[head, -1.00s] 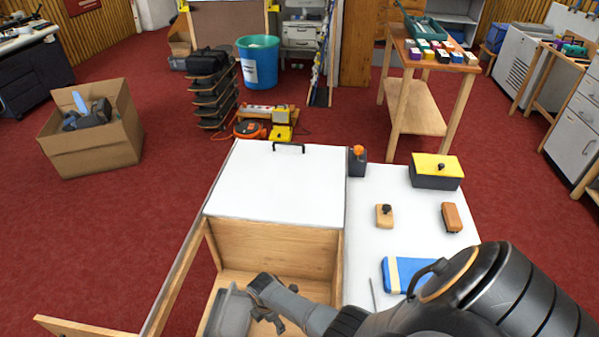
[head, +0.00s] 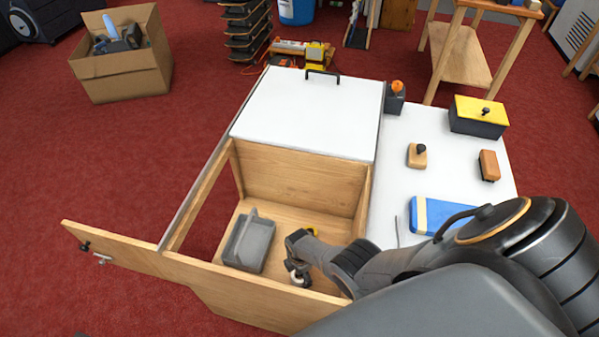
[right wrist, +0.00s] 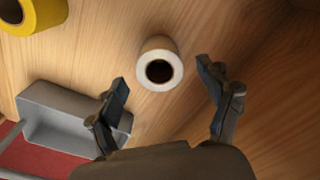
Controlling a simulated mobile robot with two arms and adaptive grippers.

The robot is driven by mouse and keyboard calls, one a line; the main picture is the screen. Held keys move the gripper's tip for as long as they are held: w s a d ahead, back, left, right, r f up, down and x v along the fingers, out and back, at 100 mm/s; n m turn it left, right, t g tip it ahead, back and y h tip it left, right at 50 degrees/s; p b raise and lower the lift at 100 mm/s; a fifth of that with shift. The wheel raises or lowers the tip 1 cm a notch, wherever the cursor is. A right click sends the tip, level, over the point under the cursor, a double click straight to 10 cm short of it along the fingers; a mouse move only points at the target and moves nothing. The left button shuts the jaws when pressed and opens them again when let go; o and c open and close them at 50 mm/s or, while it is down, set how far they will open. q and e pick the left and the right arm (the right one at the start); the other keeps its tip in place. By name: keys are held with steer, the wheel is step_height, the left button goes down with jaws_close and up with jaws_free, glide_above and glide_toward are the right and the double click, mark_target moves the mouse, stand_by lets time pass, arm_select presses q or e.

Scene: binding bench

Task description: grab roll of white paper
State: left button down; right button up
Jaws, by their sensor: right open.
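The roll of white paper (right wrist: 160,48) stands on the wooden floor of the open compartment in the right wrist view, its dark core facing the camera. My right gripper (right wrist: 162,74) is open, with one finger on each side of the roll and a gap to both. In the head view my right gripper (head: 298,258) reaches down into the compartment, and the white roll (head: 299,279) shows only partly beside its fingers. My left gripper is not in view.
A grey bin (head: 249,244) stands left of the gripper inside the wooden-walled compartment. A yellow roll (right wrist: 40,14) lies nearby, partly hidden in the head view. The white bench top (head: 400,185) on the right holds a blue pad (head: 437,214).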

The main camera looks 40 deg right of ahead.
step_height(320, 180, down, 3)
steer(key=shift+f+b, duration=0.15)
steer(key=shift+b, duration=0.75)
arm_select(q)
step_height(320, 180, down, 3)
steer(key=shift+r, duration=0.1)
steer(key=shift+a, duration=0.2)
arm_select(e)
steer(key=c, duration=1.2)
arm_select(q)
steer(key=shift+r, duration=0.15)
arm_select(e)
steer(key=shift+r, duration=0.2)
steer(key=shift+c, duration=0.2)
